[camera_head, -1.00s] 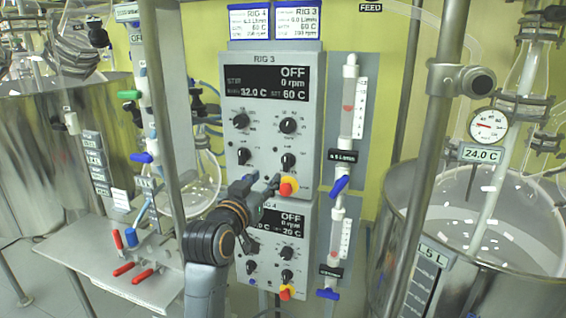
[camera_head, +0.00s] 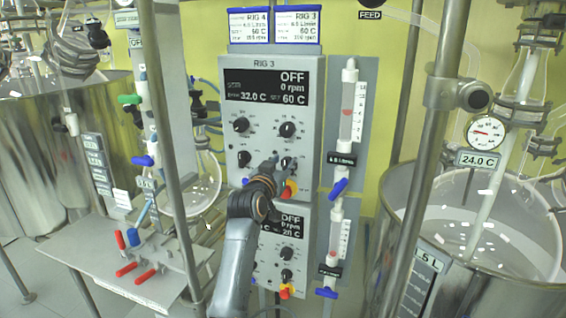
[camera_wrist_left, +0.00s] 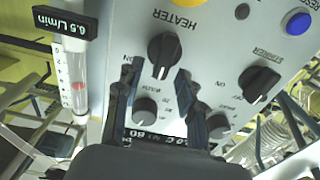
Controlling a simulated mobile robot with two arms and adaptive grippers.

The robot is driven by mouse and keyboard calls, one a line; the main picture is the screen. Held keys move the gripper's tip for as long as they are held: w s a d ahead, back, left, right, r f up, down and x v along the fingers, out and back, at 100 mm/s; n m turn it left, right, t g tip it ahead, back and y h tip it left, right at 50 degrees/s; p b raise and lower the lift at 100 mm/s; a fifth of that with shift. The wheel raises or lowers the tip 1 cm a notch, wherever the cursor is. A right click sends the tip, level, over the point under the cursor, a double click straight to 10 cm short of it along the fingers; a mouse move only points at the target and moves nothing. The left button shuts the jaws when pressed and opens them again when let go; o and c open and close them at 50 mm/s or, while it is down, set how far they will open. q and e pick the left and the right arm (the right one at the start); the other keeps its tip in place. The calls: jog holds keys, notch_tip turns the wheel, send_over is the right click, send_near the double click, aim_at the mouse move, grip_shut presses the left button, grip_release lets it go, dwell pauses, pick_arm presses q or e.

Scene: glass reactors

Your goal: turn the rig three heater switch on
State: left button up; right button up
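The rig three panel (camera_head: 310,100) is a grey box whose display (camera_head: 265,87) reads OFF, 0 rpm, 32.0 C and 60 C. Its heater switch (camera_head: 288,163), a black knob, is at the lower right. In the left wrist view the heater switch (camera_wrist_left: 163,50) shows below the upside-down word HEATER. My left gripper (camera_head: 277,174) is at the panel, just below this knob. In the left wrist view my left gripper (camera_wrist_left: 160,72) is open, a fingertip on each side of the knob's lower part. I cannot tell whether they touch it. My right gripper is not in view.
The stirrer knob (camera_wrist_left: 260,82) and blue reset button (camera_wrist_left: 298,22) are beside the heater switch. A red stop button (camera_head: 290,189) is close below it. Metal posts (camera_head: 426,140) and flow meters (camera_head: 349,115) stand right of the panel. The rig four panel (camera_head: 262,265) is below.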

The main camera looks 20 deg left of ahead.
pick_arm(q)
jog(key=shift+c, duration=0.2)
grip_shut()
jog(key=m+p, duration=0.1)
jog(key=m, duration=0.1)
jog(key=d+m+p, duration=0.1)
jog(key=m, duration=0.2)
jog(key=shift+m, duration=0.3)
jog(key=shift+d+f+m+p, duration=0.15)
jog(key=shift+m+p, duration=0.25)
jog(key=shift+m, duration=0.65)
jog(key=shift+d+f+m+p, duration=0.15)
jog(key=shift+m+p, duration=0.3)
jog(key=shift+m, duration=0.55)
jog(key=shift+d+f+m+p, duration=0.15)
jog(key=shift+m+p, duration=0.25)
jog(key=shift+m, duration=0.65)
jog(key=shift+a+f, duration=0.1)
